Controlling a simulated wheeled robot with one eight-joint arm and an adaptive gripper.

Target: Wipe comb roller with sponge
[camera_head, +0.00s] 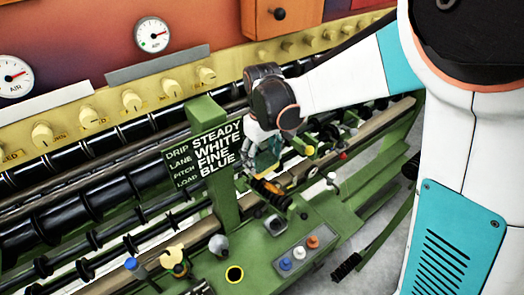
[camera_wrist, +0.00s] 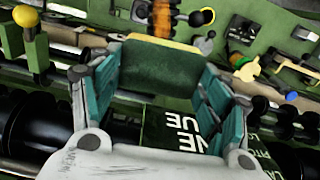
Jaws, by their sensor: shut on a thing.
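My gripper (camera_wrist: 158,85) is shut on a sponge (camera_wrist: 155,66), with a teal finger on each side. The sponge has a dark green face and a yellow edge. In the head view my gripper (camera_head: 262,158) is just right of the sign post, above the machine; the sponge is hard to make out there. Black rollers with raised rings (camera_head: 130,192) run along the machine; I cannot tell which is the comb roller. A black roller (camera_wrist: 52,135) passes beneath my gripper in the wrist view, partly hidden by it. Contact between sponge and roller cannot be seen.
A green post carries a black sign (camera_head: 205,155) close beside my gripper. A green deck (camera_head: 235,272) holds knobs, levers and a button panel (camera_head: 305,252). A yellow rail with knobs (camera_head: 130,100) and gauges (camera_head: 152,35) stand behind.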

